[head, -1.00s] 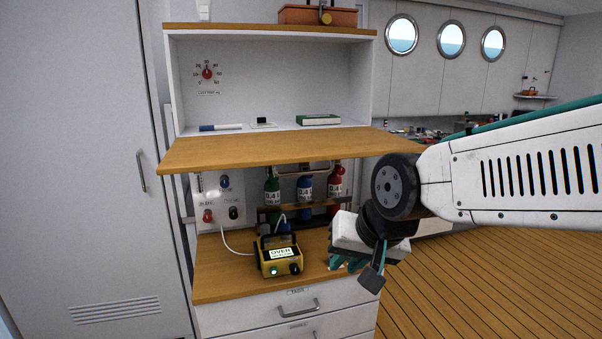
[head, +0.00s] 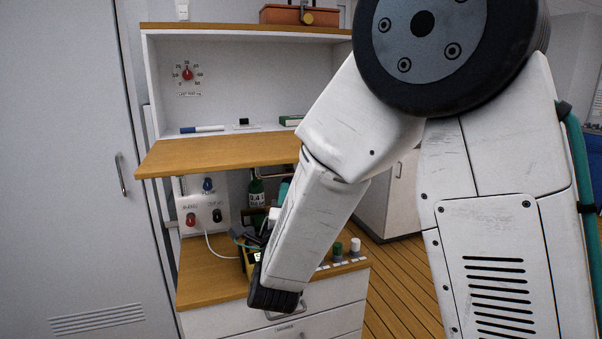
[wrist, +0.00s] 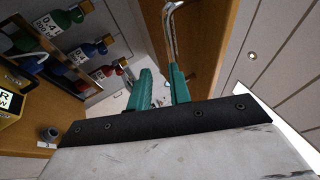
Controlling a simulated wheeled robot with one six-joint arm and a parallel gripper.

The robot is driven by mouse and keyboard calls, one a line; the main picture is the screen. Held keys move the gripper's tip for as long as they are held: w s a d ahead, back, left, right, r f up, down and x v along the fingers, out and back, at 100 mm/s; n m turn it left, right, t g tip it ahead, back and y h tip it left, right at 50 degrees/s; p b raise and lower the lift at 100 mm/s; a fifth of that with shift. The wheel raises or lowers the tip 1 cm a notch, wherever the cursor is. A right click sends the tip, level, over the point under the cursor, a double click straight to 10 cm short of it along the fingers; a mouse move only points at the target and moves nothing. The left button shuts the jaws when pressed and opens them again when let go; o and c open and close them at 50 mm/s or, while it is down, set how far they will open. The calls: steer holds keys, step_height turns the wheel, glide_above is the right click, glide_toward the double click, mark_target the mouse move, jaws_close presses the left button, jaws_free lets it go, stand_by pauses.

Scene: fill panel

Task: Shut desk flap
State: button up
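The desk flap (head: 215,155) is a wooden board that stands out level from the white cabinet, folded down. In the wrist view, a wooden surface that looks like its underside (wrist: 208,40) fills the upper middle, with a chrome bar handle (wrist: 170,28) on it. My gripper's teal fingers (wrist: 161,82) are apart with nothing between them, just short of the handle. In the head view, my gripper (head: 284,190) is below the flap and mostly hidden by my forearm, which also covers the flap's right part.
Below the flap is a wooden counter (head: 205,280) with a yellow device mostly behind my arm; it shows in the wrist view (wrist: 12,100). Gas bottles (wrist: 62,20) stand at the back. A blue pen (head: 200,129) and a green book (head: 291,120) lie on the shelf.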

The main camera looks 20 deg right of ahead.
mark_target(288, 173)
steer(key=w+r+h, duration=0.1)
steer(key=w+d+r+m, duration=0.1)
steer(key=w, duration=0.1)
steer(key=w+d+r+m+h, duration=0.1)
steer(key=r, duration=0.1)
steer(key=shift+w+d+t+h, duration=0.2)
steer(key=shift+w+t+h, duration=0.05)
steer(key=shift+t+h, duration=0.05)
